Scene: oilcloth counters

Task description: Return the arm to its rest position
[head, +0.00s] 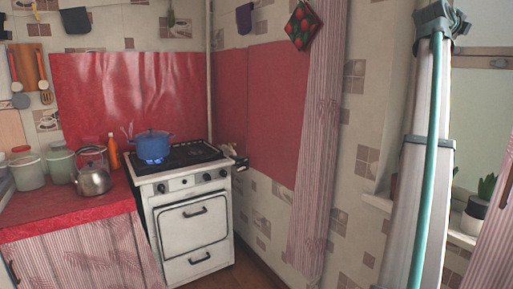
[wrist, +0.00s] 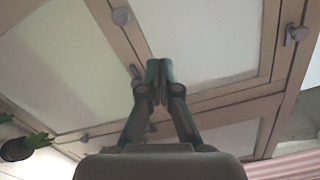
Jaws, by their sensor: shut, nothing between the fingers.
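My gripper (wrist: 157,68) shows in the wrist view with its two green-tipped fingers together and nothing between them. It points at a wooden window frame (wrist: 215,103) with pale panes, and the distance to the frame is hard to tell. The gripper's fingers do not show in the head view. A pale upright link with a green hose, likely part of my arm, stands at the right of the head view.
A potted plant (head: 475,218) stands on the windowsill (head: 461,238) and shows at the wrist view's left (wrist: 17,149). A striped curtain (head: 318,150) hangs mid-right. A blue pot (head: 152,142) sits over a blue flame on the stove (head: 190,220). A kettle (head: 94,181) stands on the red counter (head: 60,222).

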